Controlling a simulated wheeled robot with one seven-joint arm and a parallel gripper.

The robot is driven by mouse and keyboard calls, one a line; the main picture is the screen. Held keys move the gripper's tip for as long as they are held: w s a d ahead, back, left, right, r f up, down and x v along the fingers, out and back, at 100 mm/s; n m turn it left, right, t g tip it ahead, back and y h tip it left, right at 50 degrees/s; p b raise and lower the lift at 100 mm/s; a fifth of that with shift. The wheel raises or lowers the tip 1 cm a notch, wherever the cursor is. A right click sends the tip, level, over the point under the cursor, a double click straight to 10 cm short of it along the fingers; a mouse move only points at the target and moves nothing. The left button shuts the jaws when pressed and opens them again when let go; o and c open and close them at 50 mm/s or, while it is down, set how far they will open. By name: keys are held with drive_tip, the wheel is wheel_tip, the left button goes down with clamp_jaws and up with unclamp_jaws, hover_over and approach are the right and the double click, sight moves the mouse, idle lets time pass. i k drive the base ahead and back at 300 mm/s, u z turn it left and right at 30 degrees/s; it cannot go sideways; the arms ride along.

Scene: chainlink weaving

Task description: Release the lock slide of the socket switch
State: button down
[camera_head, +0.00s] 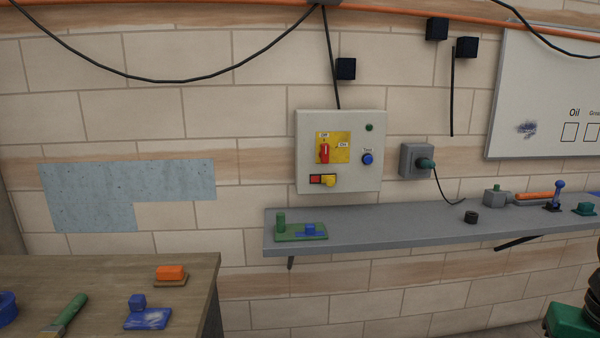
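The socket switch is a light grey wall box (360,133). Its red rotary handle (324,153) stands upright on a yellow plate (341,146), in line with the "Off" label. Below it is what looks like the lock slide, with a yellow knob (329,181) at the right end of a short dark slot and a red field (316,179) showing on the left. A blue "Test" button (367,159) and a dark green lamp (369,128) are on the right of the box. A grey socket (410,161) beside it holds a green plug (427,164). My gripper is not in view.
A grey shelf (400,224) juts out below the box, with a green tray (290,236) at its left end and small fixtures at its right. A wooden table (90,275) with tools stands lower left. A green and black object (572,322) shows lower right. The box front is unobstructed.

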sight(329, 180)
drive_tip(key=u, duration=0.05)
drive_tip(key=i, duration=1.4)
drive_tip(key=z, duration=0.4)
